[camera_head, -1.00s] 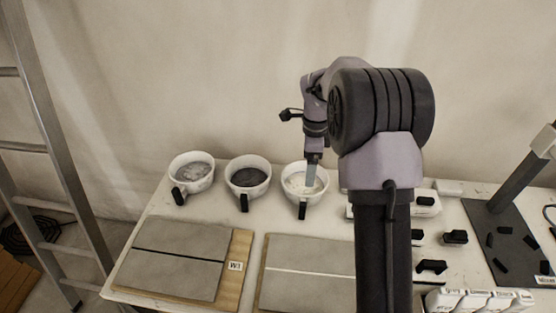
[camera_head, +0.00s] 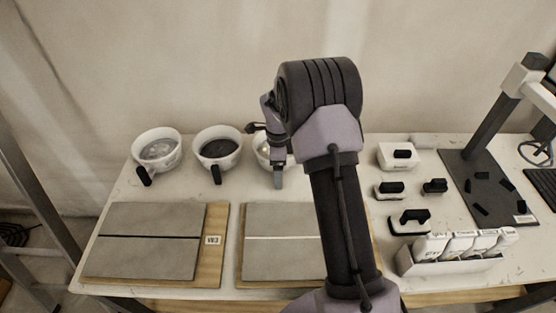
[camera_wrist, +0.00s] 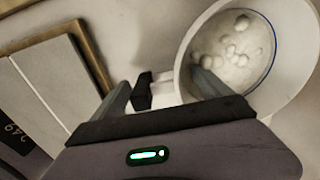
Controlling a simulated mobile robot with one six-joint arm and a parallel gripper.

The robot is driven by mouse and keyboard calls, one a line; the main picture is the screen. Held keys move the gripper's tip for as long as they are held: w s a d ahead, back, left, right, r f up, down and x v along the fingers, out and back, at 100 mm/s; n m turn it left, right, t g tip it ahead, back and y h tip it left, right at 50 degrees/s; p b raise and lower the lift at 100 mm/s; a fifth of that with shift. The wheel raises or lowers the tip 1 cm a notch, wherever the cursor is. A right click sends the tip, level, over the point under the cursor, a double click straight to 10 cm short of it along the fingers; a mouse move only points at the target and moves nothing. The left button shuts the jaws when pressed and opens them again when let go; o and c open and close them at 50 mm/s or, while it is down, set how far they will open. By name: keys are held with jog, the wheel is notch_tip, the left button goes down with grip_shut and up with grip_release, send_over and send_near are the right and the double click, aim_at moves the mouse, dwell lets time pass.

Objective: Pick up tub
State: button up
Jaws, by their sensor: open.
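Three white tubs with black handles stand in a row at the back of the table: the left one (camera_head: 136,150) with grey contents, the middle one (camera_head: 197,150) with dark contents, the right one (camera_head: 261,158) with pale contents. My gripper (camera_head: 277,184) is at the right tub and hides part of it and its handle. In the wrist view my gripper (camera_wrist: 161,80) is open, its fingers on either side of the black handle (camera_wrist: 143,92) and near tub wall. The right finger overlaps the inside of this tub (camera_wrist: 292,92), which holds white lumps. Contact cannot be told.
Two grey tile panels on wooden boards, left (camera_head: 140,265) and right (camera_head: 275,262), lie in front of the tubs. To the right are several black-handled blocks (camera_head: 398,155), a rack of white packs (camera_head: 450,266) and a dark stand (camera_head: 470,160).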

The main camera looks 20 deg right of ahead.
jog(key=shift+r, duration=0.15)
jog(key=shift+c, duration=0.5)
grip_shut()
